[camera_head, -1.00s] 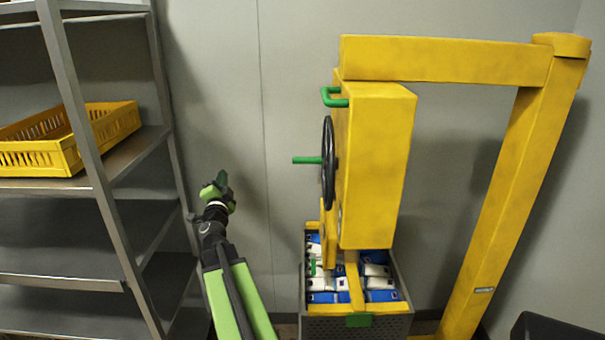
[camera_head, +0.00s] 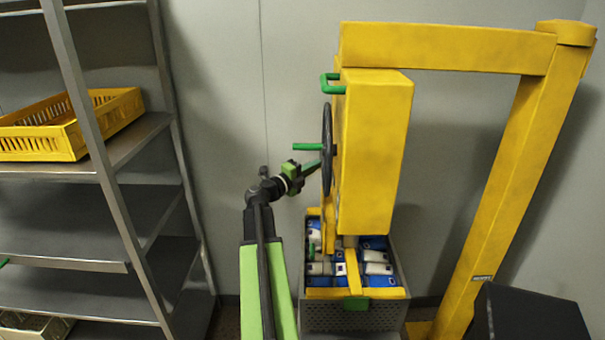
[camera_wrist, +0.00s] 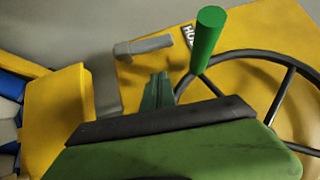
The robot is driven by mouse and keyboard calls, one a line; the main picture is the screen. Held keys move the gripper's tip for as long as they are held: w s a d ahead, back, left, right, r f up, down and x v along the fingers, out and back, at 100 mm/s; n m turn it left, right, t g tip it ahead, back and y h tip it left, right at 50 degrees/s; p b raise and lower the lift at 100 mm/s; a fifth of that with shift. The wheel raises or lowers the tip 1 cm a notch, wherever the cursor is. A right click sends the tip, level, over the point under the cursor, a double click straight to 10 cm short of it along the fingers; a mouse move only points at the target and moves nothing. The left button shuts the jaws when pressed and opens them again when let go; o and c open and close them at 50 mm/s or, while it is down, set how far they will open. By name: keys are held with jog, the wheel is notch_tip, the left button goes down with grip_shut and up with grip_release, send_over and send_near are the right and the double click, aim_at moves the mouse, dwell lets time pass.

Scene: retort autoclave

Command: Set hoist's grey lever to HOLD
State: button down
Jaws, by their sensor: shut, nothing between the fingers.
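The yellow hoist (camera_head: 375,150) hangs from a yellow arm in the head view. Its grey lever (camera_wrist: 145,45) shows in the wrist view, a short bar on the yellow face. Its right end points towards a dark label (camera_wrist: 188,37), partly hidden behind a green handle and readable only as "HO". The lever cannot be made out in the head view. My gripper (camera_head: 316,164) is at the hoist's left side, by the handwheel. In the wrist view its fingers (camera_wrist: 158,88) are together and empty, below the lever in the picture; contact is not seen.
The black handwheel (camera_head: 327,150) with its green handle (camera_wrist: 207,38) is close to the right of my fingers in the wrist view. A basket of packs (camera_head: 355,318) stands under the hoist. Shelves with a yellow crate (camera_head: 75,145) stand left.

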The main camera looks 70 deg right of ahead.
jog(key=d, duration=0.3)
jog(key=w+d, duration=0.1)
jog(key=d, duration=0.1)
jog(key=shift+r, duration=0.25)
jog(key=shift+w+d+r+p, duration=0.2)
jog(key=shift+d+r+p, duration=0.3)
jog(key=shift+d+r, duration=0.05)
jog(key=shift+a, duration=0.1)
